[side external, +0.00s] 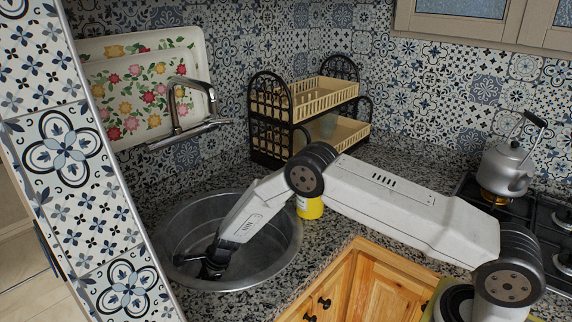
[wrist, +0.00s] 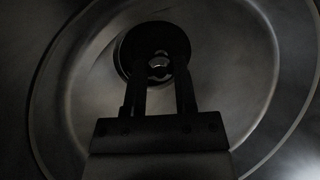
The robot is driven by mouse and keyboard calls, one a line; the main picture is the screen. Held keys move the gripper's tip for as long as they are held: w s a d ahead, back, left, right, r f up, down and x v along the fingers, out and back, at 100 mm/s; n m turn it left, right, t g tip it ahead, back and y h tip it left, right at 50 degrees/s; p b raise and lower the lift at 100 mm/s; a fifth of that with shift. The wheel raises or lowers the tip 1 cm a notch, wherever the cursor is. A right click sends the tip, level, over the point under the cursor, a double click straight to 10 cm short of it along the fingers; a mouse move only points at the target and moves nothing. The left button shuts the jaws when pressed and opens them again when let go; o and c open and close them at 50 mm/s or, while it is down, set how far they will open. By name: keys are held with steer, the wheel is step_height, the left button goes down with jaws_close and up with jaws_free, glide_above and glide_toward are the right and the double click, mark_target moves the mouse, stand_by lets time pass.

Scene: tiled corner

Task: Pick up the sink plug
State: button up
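A dark round disc with a small shiny centre, which looks like the sink plug (wrist: 159,66), shows in the wrist view at the bottom of the sink. My gripper (wrist: 160,52) is over it, with one dark finger on each side of the shiny centre and a gap between them. The fingers look open; I cannot tell whether they touch the plug. In the side external view my gripper (side external: 200,263) is low inside the round metal sink (side external: 285,245), and the plug is hidden.
A faucet (side external: 178,105) is on the wall behind the sink, in front of floral trays (side external: 130,85). A yellow can (side external: 310,208) stands beside the sink's right rim, near my arm. A dish rack (side external: 300,105) is behind it. A kettle (side external: 508,168) sits on the stove at right.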

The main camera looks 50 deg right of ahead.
jaws_close()
step_height(320, 180, up, 10)
stand_by(0.7)
stand_by(0.6)
step_height(320, 180, up, 9)
steer(key=g, duration=0.4)
glide_above(204, 277)
steer(key=shift+r, duration=0.2)
steer(key=shift+f, duration=0.15)
